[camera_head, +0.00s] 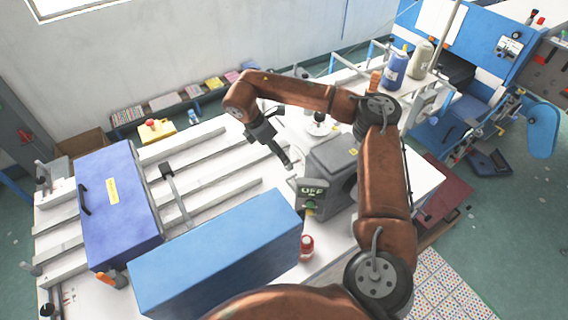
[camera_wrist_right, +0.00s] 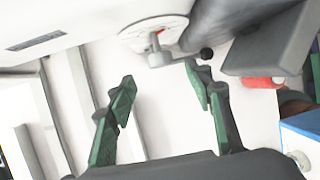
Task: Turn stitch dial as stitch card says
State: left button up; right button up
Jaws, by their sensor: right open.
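In the right wrist view, a pale round dial (camera_wrist_right: 152,32) with a red mark shows at the top. A grey lever (camera_wrist_right: 175,58) with a black knob crosses its lower edge. My right gripper (camera_wrist_right: 163,82) is open and empty, with its green fingers below the dial and apart from it. In the head view, my right gripper (camera_head: 287,160) is beside the grey machine body (camera_head: 333,160), which bears a panel reading OFF (camera_head: 312,188). The dial face is not clear in the head view. I cannot make out a stitch card. My left gripper is not in view.
A long blue box (camera_head: 215,250) lies at the front, and a purple-blue case (camera_head: 120,205) stands on the left. A red-topped jar (camera_head: 306,246) is near the machine. White slats (camera_head: 205,150) lie behind. Bottles (camera_head: 396,68) stand at the back right.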

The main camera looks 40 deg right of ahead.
aim_at(292, 163)
jog(key=x, duration=0.7)
jog(key=shift+d+f+p, duration=0.1)
jog(key=shift+f+p, duration=0.1)
jog(key=shift+p, duration=0.1)
jog(key=shift+c, duration=0.4)
jog(key=c, duration=1.1)
